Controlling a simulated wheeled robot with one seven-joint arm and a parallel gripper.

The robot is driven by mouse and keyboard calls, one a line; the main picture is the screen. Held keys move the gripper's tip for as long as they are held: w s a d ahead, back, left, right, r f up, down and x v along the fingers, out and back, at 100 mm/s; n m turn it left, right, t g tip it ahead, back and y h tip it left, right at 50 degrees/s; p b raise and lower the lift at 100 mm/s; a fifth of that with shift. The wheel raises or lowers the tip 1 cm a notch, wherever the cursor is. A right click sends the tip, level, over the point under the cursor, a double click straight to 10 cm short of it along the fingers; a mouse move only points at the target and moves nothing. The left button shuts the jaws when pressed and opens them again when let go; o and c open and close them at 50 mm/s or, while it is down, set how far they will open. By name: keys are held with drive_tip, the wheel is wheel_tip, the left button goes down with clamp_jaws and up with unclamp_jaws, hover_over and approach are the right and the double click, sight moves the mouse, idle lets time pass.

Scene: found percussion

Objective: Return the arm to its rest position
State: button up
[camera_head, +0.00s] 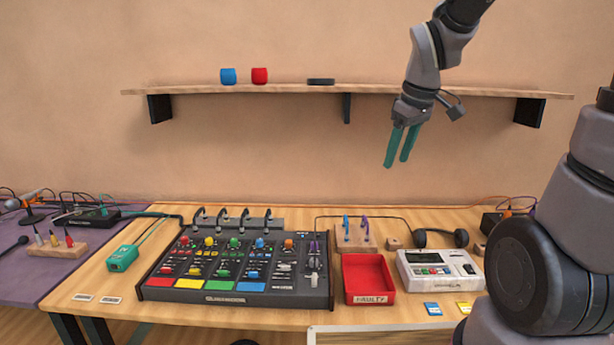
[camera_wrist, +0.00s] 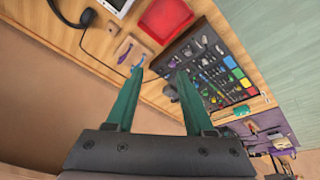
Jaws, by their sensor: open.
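My gripper (camera_head: 398,163) has two green fingers and hangs in the air in front of the wall shelf's right half, above the back of the table. The fingers are apart with nothing between them, and they also show in the wrist view (camera_wrist: 160,82). My arm reaches down to it from the top right of the head view. The fingers touch nothing in view.
The shelf (camera_head: 200,90) holds a blue cup (camera_head: 228,76), a red cup (camera_head: 260,75) and a dark disc (camera_head: 320,81). Below stand a black mixer (camera_head: 240,298), a red tray (camera_head: 369,297) labelled FAULTY, a white device (camera_head: 420,285) and headphones (camera_head: 461,237).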

drive_tip(key=s+d+r+m+t, duration=0.3)
drive_tip(key=s+d+r+m, duration=0.2)
drive_tip(key=s+r+m, duration=0.5)
drive_tip(key=shift+s+r+m+t+y, duration=0.2)
drive_tip(key=shift+s+m+t+y, duration=0.2)
drive_tip(key=shift+m, duration=0.2)
